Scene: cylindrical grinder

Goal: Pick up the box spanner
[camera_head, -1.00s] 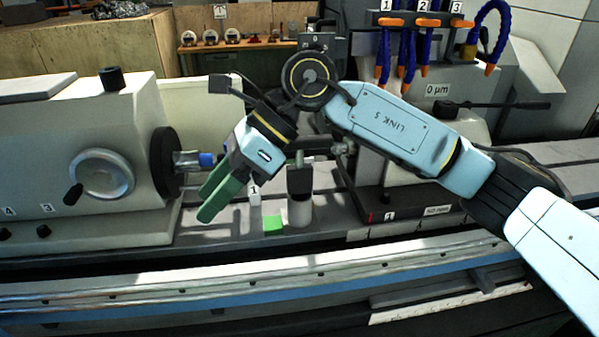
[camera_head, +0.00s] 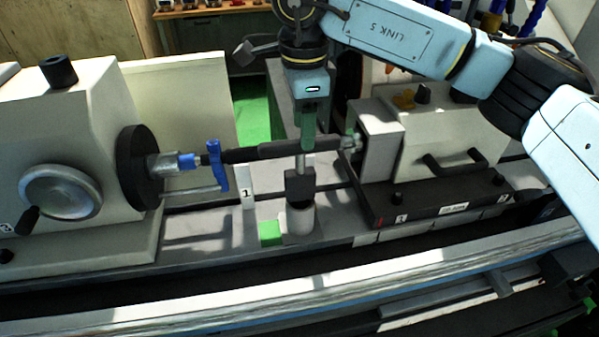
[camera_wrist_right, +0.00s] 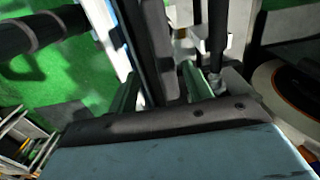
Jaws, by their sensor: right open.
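I cannot make out a box spanner for certain in either view. My right gripper (camera_head: 308,145) points down in the head view, its green fingers at the dark shaft (camera_head: 255,152) held between the machine's chuck and tailstock. The fingers overlap there, and whether they touch the shaft is unclear. In the wrist view the green fingers (camera_wrist_right: 160,88) stand apart, with no clearly gripped object between them. My left gripper is out of view.
The grey headstock (camera_head: 75,150) with its handwheel stands left. A blue clamp (camera_head: 217,166) is on the shaft. The tailstock (camera_head: 440,140) stands right. A grey cylinder with a dark block (camera_head: 300,188) and a green block (camera_head: 270,232) sit below the gripper.

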